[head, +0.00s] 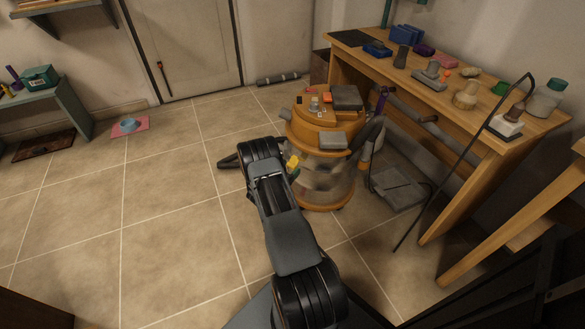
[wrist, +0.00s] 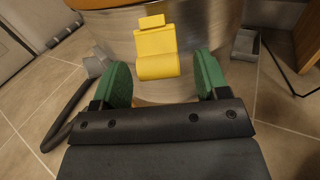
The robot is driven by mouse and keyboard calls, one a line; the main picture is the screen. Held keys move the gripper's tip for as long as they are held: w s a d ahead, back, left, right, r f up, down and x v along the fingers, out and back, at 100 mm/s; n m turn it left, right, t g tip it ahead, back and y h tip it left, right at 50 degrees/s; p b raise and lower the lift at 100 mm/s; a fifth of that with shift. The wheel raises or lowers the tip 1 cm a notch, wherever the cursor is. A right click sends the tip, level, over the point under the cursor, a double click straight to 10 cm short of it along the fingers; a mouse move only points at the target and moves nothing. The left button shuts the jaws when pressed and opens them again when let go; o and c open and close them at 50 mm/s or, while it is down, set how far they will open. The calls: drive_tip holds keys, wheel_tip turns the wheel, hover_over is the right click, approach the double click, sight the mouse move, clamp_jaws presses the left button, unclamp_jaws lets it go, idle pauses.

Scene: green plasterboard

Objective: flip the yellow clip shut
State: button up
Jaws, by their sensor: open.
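The yellow clip (wrist: 156,52) is on the side of a round container with an orange top and a metallic drum (head: 325,182). In the wrist view the clip is in the upper middle, with a small tab at its top and a wider rounded lower part. In the head view the clip (head: 293,161) is small and partly hidden by my arm. My gripper (wrist: 160,80) is open, its green fingers to the left and right of the clip's lower end. It is empty. I cannot tell whether the fingers touch the clip.
A dark hose (wrist: 72,112) runs at left. A wooden workbench (head: 450,105) with several items stands at right. A flat grey tool (head: 398,188) lies on the floor. The tiled floor at left is mostly clear.

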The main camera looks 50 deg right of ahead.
drive_tip(key=shift+w+d, duration=0.1)
drive_tip(key=shift+d, duration=0.9)
